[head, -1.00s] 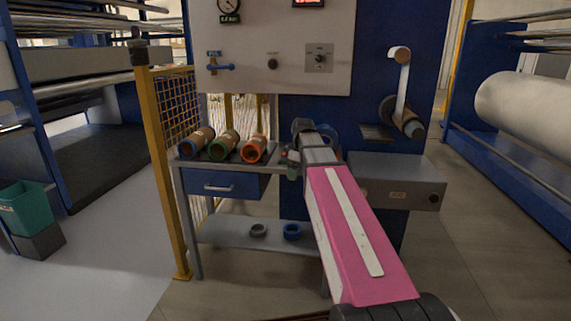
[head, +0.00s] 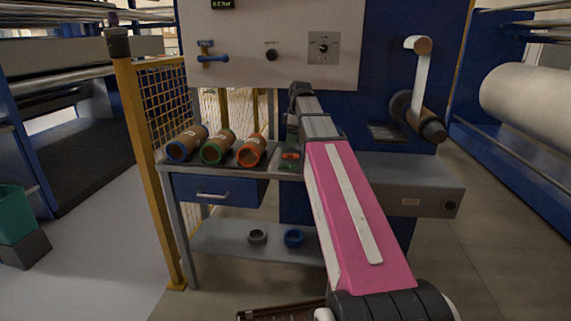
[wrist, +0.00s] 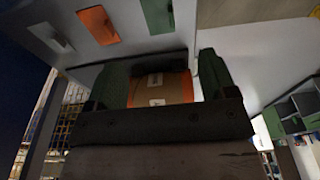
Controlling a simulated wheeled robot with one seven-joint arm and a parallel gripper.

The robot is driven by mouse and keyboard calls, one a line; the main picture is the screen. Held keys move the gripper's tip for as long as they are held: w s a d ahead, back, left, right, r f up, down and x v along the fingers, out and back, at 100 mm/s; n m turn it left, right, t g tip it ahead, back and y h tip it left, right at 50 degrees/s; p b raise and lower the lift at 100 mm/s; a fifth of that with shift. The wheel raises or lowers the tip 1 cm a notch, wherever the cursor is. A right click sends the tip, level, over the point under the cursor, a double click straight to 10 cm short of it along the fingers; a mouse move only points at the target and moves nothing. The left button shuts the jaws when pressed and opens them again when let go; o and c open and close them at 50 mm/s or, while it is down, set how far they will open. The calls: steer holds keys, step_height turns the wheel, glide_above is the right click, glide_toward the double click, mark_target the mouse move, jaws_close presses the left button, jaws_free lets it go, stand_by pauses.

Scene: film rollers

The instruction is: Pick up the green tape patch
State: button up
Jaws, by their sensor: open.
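The green tape patch (wrist: 157,15) shows at the top of the wrist view, cut off by the edge, flat on a pale grey surface. An orange patch (wrist: 98,25) lies left of it. My gripper (wrist: 161,58) has two green fingers, apart, pointing toward the patches; the green patch is beyond the fingertips. A brown roll with orange edges and a white label (wrist: 158,89) shows between the fingers; I cannot tell whether it touches them. In the head view my gripper (head: 291,147) hangs by the bench's right part, mostly hidden by my arm.
Blue-, green- and orange-ended rolls (head: 186,144) lie on the bench left of my gripper. A grey box (head: 408,185) stands right. A panel with knobs (head: 270,40) rises behind. A yellow post (head: 145,150) and mesh stand left.

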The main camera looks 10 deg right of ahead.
steer(key=shift+w+a+f, duration=0.1)
steer(key=shift+a+f, duration=0.2)
steer(key=shift+f, duration=1.5)
steer(key=shift+w+a+f, duration=0.15)
steer(key=shift+a+f, duration=0.15)
steer(key=shift+f, duration=1.45)
steer(key=shift+w+a+f, duration=0.1)
steer(key=shift+a+f, duration=0.2)
steer(key=shift+f, duration=1.5)
steer(key=shift+c, duration=0.3)
steer(key=c, duration=0.8)
